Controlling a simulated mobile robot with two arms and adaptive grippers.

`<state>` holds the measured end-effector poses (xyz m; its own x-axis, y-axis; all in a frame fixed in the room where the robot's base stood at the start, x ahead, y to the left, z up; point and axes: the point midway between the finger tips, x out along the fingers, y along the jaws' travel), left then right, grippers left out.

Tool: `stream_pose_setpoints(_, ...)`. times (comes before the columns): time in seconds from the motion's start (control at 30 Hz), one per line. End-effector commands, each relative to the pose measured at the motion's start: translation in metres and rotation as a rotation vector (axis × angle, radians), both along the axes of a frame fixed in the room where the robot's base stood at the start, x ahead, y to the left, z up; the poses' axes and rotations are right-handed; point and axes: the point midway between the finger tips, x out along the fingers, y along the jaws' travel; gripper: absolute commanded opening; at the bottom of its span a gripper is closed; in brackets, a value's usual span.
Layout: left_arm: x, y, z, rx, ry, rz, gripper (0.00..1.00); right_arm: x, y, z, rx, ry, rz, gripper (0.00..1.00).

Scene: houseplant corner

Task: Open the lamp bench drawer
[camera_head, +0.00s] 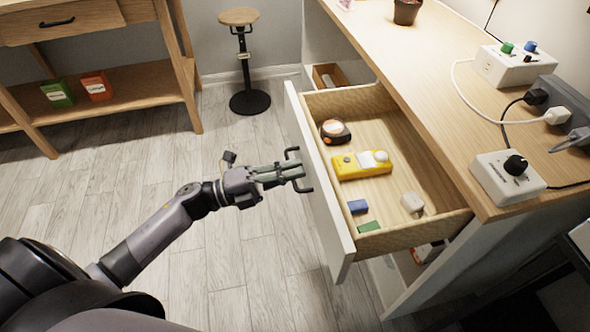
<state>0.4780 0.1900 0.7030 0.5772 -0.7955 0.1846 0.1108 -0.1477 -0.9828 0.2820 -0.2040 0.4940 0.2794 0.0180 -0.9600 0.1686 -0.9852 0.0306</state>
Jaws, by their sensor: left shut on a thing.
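The lamp bench (410,60) has a light wood top and stands at the right. Its drawer (441,229) is pulled out, with its inside in plain view. The drawer's white front (312,182) faces left and carries a dark bar handle (306,189). My left gripper (297,172) reaches in from the left and is shut on the handle. In the drawer are a tape measure (335,132), a yellow meter (362,165), a blue block (357,207), a green piece (369,227) and a pale item (412,203). My right gripper is not in view.
On the bench top are white boxes with knobs (508,177), (515,64) and cables, and a small plant pot (406,11). A stool (250,102) stands behind. A wooden table (110,100) is at the upper left. The floor (230,260) left of the drawer is clear.

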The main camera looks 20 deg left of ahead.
Motion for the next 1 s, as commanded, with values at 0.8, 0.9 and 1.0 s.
stream_pose_setpoints(0.8, -0.018, 0.025, -0.008, 0.003, 0.006, 0.003, 0.17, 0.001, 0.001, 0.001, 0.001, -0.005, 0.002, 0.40)
stream_pose_setpoints(0.9, -0.031, 0.042, -0.012, 0.003, 0.006, 0.002, 0.17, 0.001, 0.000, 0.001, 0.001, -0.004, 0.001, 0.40)
stream_pose_setpoints(1.0, -0.043, 0.060, -0.016, 0.003, 0.006, 0.001, 0.17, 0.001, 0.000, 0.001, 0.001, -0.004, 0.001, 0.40)
